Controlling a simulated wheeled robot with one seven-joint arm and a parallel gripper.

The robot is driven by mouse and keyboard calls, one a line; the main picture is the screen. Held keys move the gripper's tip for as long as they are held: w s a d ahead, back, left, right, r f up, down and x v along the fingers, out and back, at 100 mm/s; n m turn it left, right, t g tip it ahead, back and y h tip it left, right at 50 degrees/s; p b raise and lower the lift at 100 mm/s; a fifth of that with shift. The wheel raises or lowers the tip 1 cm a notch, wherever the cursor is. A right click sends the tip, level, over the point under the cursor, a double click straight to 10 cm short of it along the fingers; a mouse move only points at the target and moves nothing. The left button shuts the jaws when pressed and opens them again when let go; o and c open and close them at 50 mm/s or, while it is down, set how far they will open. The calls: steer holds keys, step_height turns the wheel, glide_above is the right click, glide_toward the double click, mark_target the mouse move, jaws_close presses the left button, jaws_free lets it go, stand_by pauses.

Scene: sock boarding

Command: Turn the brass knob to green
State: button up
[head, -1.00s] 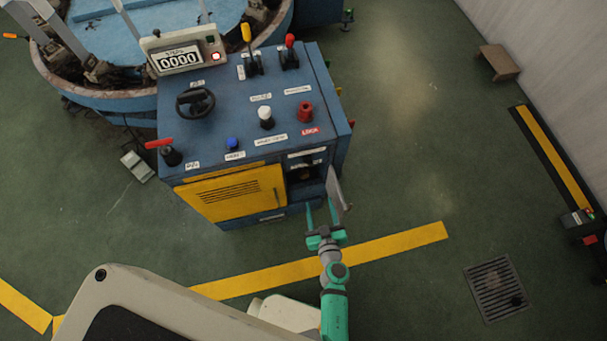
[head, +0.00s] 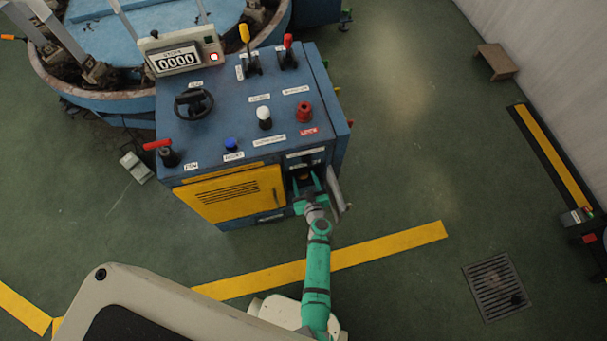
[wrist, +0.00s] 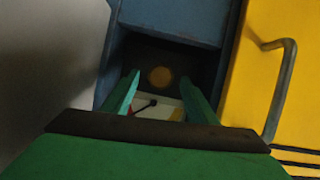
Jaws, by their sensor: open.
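The brass knob (wrist: 160,77) shows in the wrist view as a dim round disc at the back of a dark recess in the blue cabinet (head: 245,110). Below it is a pale dial plate (wrist: 155,107) with a dark pointer and patches of red and yellow; I cannot make out green. My gripper (wrist: 160,95) is open and empty. Its two green fingers reach into the recess, one on each side below the knob in the picture, apart from it. In the head view my gripper (head: 309,182) is at the cabinet's front right opening, and the knob is mostly hidden.
An open grey door (head: 336,188) stands right of the opening; it fills the left of the wrist view (wrist: 45,60). A yellow panel with a handle (head: 232,192) is on the other side. Levers and buttons stand on the cabinet top.

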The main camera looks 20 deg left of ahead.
mark_target(303, 177)
steer(key=shift+x, duration=1.65)
steer(key=shift+s, duration=0.1)
steer(key=c, duration=1.1)
